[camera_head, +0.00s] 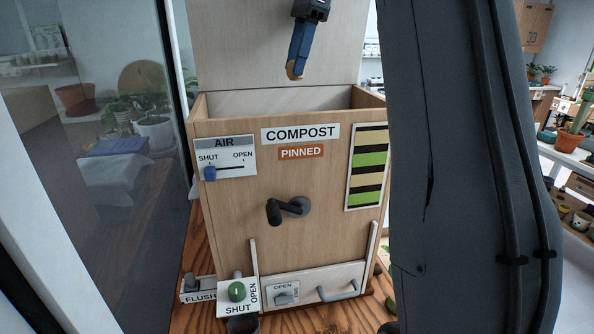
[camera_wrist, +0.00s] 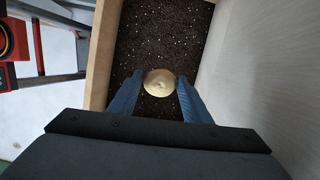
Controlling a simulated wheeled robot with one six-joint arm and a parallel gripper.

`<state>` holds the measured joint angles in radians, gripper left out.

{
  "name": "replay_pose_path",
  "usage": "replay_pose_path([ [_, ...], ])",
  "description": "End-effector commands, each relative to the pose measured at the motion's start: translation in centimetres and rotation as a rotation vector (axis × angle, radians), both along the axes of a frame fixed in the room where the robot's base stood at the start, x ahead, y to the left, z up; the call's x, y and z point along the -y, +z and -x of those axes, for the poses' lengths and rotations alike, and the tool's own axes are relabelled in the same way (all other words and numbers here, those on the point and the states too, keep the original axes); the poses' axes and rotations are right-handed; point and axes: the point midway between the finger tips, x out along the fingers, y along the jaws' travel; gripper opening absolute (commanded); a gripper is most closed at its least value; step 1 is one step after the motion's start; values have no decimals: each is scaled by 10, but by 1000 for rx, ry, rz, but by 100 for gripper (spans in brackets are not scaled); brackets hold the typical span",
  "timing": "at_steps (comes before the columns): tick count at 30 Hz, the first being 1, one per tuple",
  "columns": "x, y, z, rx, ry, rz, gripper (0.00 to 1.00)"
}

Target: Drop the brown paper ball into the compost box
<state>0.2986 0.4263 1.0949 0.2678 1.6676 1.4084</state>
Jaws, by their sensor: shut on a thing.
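The compost box (camera_head: 235,140) is a tall wooden box labelled COMPOST and PINNED, with its top open. Its lid (camera_head: 272,45) stands upright at the back. My gripper (camera_head: 294,72) is above the open top with blue fingers pointing down. In the wrist view, my gripper (camera_wrist: 160,84) is shut on the brown paper ball (camera_wrist: 159,82), a round tan ball between the two fingertips. Dark speckled soil (camera_wrist: 160,35) lies below the ball, inside the box walls. In the head view the ball is mostly hidden by the fingers.
A glass pane (camera_head: 85,150) stands at the left. In the wrist view, a red and black frame (camera_wrist: 40,50) is outside the box.

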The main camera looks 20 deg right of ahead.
Motion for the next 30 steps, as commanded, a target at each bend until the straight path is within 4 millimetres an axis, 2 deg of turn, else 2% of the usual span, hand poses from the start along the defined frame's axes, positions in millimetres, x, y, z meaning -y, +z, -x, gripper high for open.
replay_pose_path([
  [9, 1, -29, 0, 0, -3, 0, 23],
  [20, 1, -34, 0, 0, -3, 0, 23],
  [21, 1, -34, 0, 0, -3, 0, 46],
  [24, 1, -34, 0, 0, -3, 0, 63],
  [25, 1, -34, 0, 0, -3, 0, 66],
  [30, 1, -34, 0, 0, -3, 0, 66],
])
